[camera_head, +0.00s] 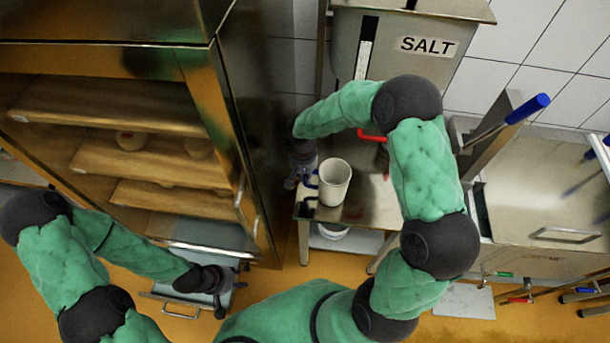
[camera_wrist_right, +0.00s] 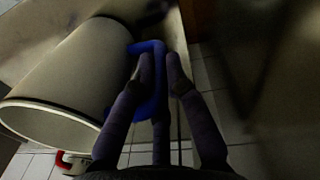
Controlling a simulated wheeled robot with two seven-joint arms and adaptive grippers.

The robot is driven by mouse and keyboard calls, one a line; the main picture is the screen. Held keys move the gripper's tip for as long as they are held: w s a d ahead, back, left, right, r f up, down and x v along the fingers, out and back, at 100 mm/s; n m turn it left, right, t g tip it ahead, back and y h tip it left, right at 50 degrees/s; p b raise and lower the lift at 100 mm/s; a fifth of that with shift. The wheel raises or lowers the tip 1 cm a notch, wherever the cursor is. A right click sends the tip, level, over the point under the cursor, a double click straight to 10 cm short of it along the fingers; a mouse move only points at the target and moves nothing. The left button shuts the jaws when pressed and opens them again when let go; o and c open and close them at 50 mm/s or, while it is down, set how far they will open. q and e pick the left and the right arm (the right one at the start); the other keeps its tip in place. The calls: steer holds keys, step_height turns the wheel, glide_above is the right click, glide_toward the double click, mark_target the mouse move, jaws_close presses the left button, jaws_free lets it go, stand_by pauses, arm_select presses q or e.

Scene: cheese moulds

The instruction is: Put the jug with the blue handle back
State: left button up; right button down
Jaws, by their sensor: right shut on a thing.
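The white jug (camera_head: 334,183) with the blue handle (camera_head: 312,182) shows at the steel table beside the cabinet, roughly upright with its opening upward. In the right wrist view the jug (camera_wrist_right: 70,80) is large at the left, and its blue handle (camera_wrist_right: 152,108) lies between my fingers. My right gripper (camera_head: 303,165) is shut on that handle; it also shows in the right wrist view (camera_wrist_right: 160,75). I cannot tell whether the jug's base touches the tabletop. My left gripper (camera_head: 228,288) is low in front of the cabinet, away from the jug; its finger opening is unclear.
A steel table (camera_head: 365,205) holds the area below the SALT bin (camera_head: 400,50). A red handle (camera_head: 372,136) shows behind my right arm. A cabinet (camera_head: 225,110) with wooden shelves stands left. A steel vat (camera_head: 540,215) and a blue-handled tool (camera_head: 525,108) are right.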

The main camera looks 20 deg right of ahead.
steer(key=shift+f, duration=0.1)
steer(key=c, duration=1.7)
jaws_free()
steer(key=shift+f, duration=0.1)
steer(key=o, duration=0.4)
steer(key=shift+o, duration=0.2)
